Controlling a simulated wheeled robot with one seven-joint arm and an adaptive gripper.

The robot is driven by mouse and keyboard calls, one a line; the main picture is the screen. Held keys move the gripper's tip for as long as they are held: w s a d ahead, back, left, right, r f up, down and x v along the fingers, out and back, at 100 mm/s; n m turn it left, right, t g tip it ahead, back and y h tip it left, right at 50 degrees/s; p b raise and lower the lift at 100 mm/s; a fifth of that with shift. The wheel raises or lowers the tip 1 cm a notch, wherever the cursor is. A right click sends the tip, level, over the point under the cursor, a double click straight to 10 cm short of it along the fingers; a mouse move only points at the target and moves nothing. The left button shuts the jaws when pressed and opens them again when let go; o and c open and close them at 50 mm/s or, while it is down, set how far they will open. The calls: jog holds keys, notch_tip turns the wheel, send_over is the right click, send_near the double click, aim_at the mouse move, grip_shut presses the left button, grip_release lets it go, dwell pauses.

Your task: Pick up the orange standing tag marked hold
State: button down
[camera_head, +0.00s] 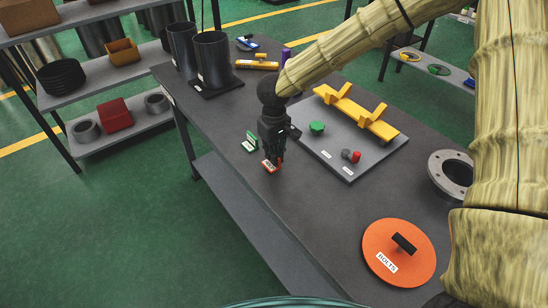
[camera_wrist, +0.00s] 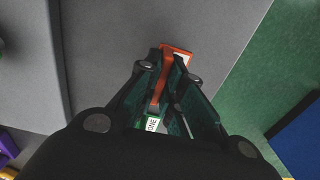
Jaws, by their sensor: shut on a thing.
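The orange standing tag (camera_head: 267,166) stands near the table's left edge, with a white label on its base; the lettering is too small to read. My gripper (camera_head: 276,158) is over it, pointing down. In the wrist view the orange tag (camera_wrist: 179,52) has its upright part between the two fingers of my gripper (camera_wrist: 168,88), which are shut on it. The fingers hide part of it. I cannot tell whether its base touches the table. A green standing tag (camera_head: 249,142) with a white label stands just behind it; part of its label shows in the wrist view (camera_wrist: 152,123).
A grey board (camera_head: 325,160) with a yellow cradle (camera_head: 356,112), a green knob (camera_head: 317,127) and a red-ended part (camera_head: 356,156) lies to the right. An orange lid (camera_head: 399,252) marked BOLTS lies in front. Dark cylinders (camera_head: 212,62) stand at the back left.

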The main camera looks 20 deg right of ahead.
notch_tip(320, 180, up, 2)
jog(key=shift+r+b, duration=0.25)
jog(key=shift+b, duration=0.05)
jog(key=s+a+r+b, duration=0.1)
jog(key=s+a+b, duration=0.1)
jog(key=s+a, duration=0.8)
jog(key=shift+s+a+r, duration=0.15)
jog(key=shift+s+r, duration=0.15)
jog(key=shift+s, duration=0.85)
jog(key=shift+f, duration=0.1)
